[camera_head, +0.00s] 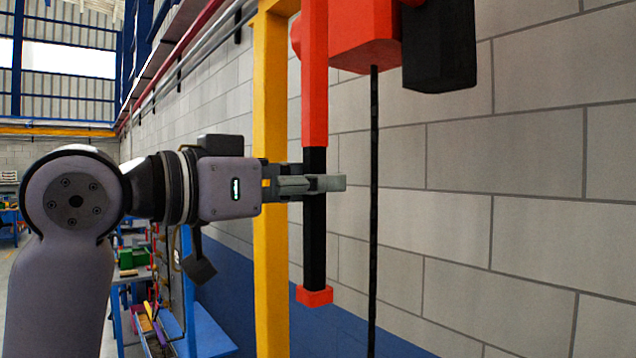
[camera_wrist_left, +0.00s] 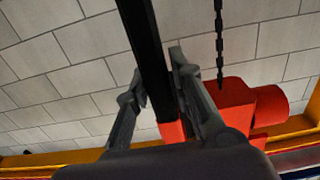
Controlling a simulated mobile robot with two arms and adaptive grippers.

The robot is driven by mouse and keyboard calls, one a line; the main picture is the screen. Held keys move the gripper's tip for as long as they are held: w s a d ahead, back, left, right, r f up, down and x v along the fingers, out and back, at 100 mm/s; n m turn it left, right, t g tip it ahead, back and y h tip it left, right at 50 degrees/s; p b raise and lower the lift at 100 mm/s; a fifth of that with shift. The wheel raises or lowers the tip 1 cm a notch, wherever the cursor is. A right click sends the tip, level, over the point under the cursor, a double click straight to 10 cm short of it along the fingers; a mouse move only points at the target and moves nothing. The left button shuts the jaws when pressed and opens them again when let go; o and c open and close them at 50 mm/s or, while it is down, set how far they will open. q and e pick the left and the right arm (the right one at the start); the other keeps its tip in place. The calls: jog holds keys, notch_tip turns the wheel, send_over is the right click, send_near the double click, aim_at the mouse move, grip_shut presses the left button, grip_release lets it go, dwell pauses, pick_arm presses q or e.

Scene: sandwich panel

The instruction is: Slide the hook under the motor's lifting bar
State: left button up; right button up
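My left gripper (camera_head: 325,184) is at a hanging vertical black bar (camera_head: 314,245), with a red upper part and a red end cap at the bottom. In the left wrist view the black bar (camera_wrist_left: 150,50) runs between the two fingers (camera_wrist_left: 160,85), which look closed on it. No hook and no motor lifting bar can be made out in either view. My right gripper is not in view.
A red hoist body (camera_head: 365,38) with a black block (camera_head: 438,45) hangs above. A dark chain (camera_head: 373,200) drops from it, right of the bar. A yellow post (camera_head: 270,250) stands behind my gripper, before a grey block wall (camera_head: 500,150).

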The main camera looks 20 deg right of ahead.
pick_arm(q)
jog(key=o, duration=0.3)
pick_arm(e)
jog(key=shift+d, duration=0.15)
pick_arm(q)
jog(key=v, duration=1.2)
